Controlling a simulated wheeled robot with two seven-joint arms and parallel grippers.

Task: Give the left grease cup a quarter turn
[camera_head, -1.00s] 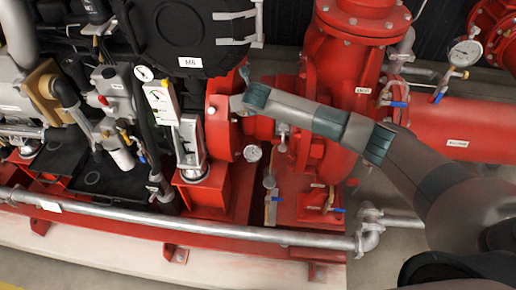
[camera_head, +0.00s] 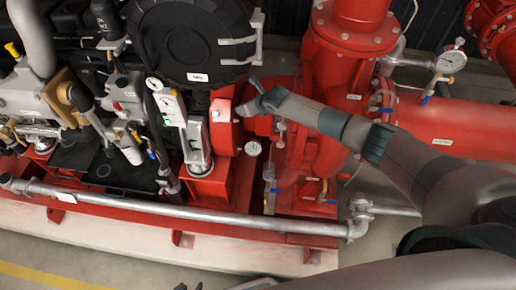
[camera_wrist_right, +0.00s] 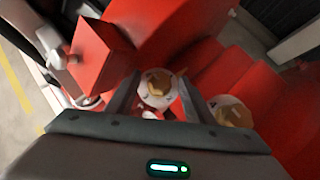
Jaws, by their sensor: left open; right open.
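Two pale round grease cups with brass-coloured tops show in the right wrist view. The left one (camera_wrist_right: 157,88) is between the fingers of my right gripper (camera_wrist_right: 160,100), which is open. Contact with the fingers cannot be made out. The other cup (camera_wrist_right: 230,111) is just right of the right finger. In the head view my right gripper (camera_head: 250,98) is at the red pump housing, and the cups cannot be made out there. Dark tips that look like my left gripper (camera_head: 188,286) barely show at the bottom edge, open and away from the pump.
A red block (camera_wrist_right: 103,55) is close to the left finger in the wrist view. A grey pipe (camera_head: 190,214) runs along the front of the red base. The floor in front is clear.

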